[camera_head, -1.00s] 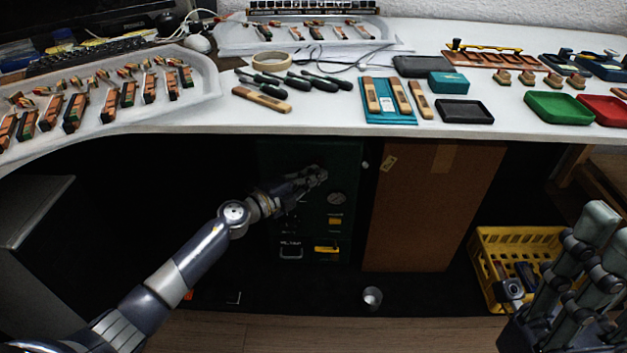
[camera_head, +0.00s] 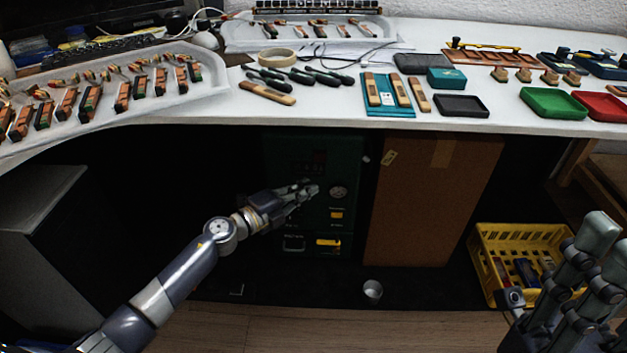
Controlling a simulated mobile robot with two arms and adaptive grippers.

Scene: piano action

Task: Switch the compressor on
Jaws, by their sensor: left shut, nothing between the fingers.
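The compressor (camera_head: 345,160) is the dark green panel in the dark space under the table. It has a round gauge (camera_head: 338,192), yellow labels (camera_head: 336,215) and a faint dark red display (camera_head: 308,167). My left gripper (camera_head: 312,190) is shut and empty in front of the panel, just left of the gauge and below the display. Contact with the panel cannot be told. The gripper and wrist hide part of the panel's left side. No switch can be made out clearly. Grey parts of my right arm show at the lower right edge; its fingertips cannot be made out.
A brown board (camera_head: 435,205) stands right of the panel. A yellow crate (camera_head: 485,268) with items sits at the lower right. The table (camera_head: 340,122) above carries tools and trays. Dark free space lies left of the panel.

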